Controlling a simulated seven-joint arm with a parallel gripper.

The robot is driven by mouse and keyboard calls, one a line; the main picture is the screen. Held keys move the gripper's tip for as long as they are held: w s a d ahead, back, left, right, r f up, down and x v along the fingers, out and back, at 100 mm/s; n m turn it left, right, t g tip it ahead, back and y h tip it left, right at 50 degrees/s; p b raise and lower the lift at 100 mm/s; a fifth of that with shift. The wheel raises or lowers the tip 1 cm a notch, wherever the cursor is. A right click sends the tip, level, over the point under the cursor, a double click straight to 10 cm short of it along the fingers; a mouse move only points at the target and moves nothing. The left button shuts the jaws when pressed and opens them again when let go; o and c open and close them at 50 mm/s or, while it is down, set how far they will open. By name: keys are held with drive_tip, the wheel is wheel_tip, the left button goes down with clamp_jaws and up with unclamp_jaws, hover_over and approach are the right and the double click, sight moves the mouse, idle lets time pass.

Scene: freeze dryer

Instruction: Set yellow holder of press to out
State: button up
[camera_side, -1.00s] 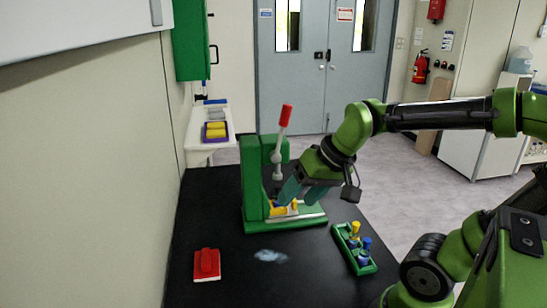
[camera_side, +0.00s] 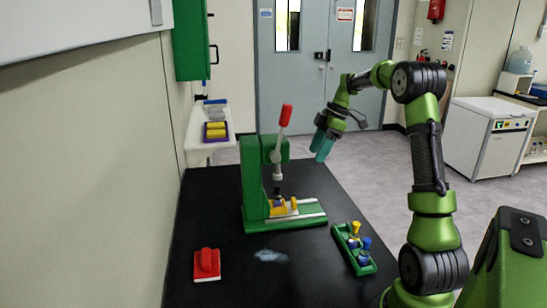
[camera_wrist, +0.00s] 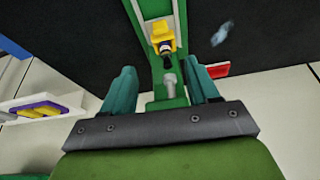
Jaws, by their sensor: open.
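The green press (camera_side: 253,185) stands on the black table, its red-tipped lever (camera_side: 284,125) pointing up. The yellow holder (camera_side: 284,209) sits low on the press base, close to the column and around the area under the ram (camera_side: 277,183). A small dark blue piece shows at the holder below the ram. The wrist view shows the yellow holder (camera_wrist: 162,28) on the green rail, with a small white-rimmed dark item at it. My gripper (camera_side: 321,148) is open and empty, above and right of the press, apart from the holder. Its fingers (camera_wrist: 163,85) also show in the wrist view.
A green rack (camera_side: 353,250) with yellow- and blue-topped vials stands right of the press. A red block-like object (camera_side: 207,264) and a pale blue smear (camera_side: 270,256) are at the front. The space around my gripper is clear.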

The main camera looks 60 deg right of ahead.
sight(295, 199)
drive_tip(key=shift+n, duration=0.3)
drive_tip(key=x, duration=1.7)
drive_tip(key=shift+r, duration=0.1)
clamp_jaws()
